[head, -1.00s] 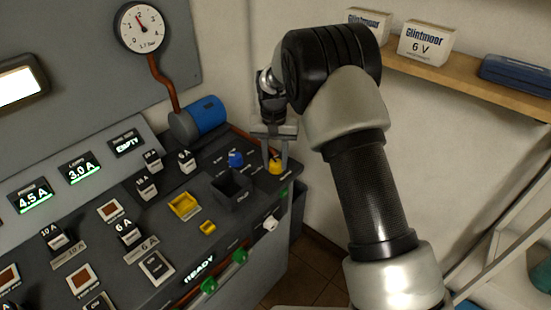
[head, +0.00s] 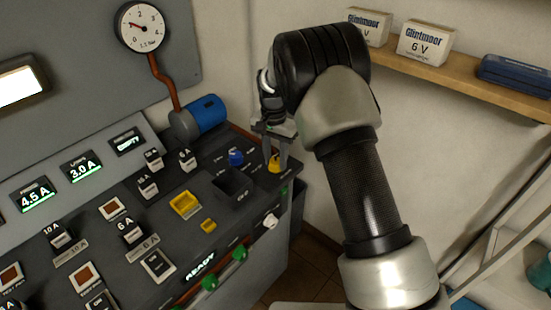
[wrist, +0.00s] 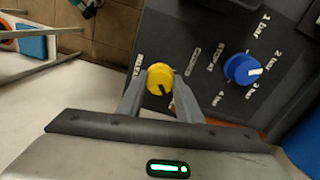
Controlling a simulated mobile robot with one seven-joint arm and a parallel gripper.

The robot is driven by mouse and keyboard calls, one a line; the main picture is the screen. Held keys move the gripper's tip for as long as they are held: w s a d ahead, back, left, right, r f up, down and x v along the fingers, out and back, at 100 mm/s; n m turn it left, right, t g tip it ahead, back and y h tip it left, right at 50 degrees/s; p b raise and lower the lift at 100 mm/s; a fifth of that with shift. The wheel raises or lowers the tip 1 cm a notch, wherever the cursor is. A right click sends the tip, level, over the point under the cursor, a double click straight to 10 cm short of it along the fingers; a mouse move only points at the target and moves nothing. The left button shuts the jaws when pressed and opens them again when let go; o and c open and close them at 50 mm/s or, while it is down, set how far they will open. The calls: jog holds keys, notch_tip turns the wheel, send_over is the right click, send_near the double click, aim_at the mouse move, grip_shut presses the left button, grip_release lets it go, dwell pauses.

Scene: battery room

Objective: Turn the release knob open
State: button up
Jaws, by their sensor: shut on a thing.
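The yellow release knob (head: 273,164) sits at the right end of the sloped dark panel. My gripper (head: 275,160) reaches down over it from above, with its fingers on either side. In the wrist view the round yellow knob (wrist: 160,76) is between the two fingertips (wrist: 160,86), which are shut on it. Its dark pointer mark faces the bottom of the picture, towards my palm. The lettering beside the knob is only partly readable. The round gauge (head: 142,27) has its needle pointing to the left, near 1.
A blue knob (wrist: 241,69) with a bar scale is beside the yellow knob. An open dark bin (head: 234,187) stands in the panel nearby. A blue cylinder (head: 206,114) is behind, and a shelf with boxes (head: 426,42) is at the upper right.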

aim_at(274, 160)
jog(key=o, duration=1)
jog(key=shift+o, duration=0.2)
notch_tip(274, 160, up, 18)
jog(key=p, duration=0.1)
jog(key=shift+w+a+f, duration=0.15)
jog(key=shift+a+f, duration=0.05)
jog(key=shift+f, duration=0.05)
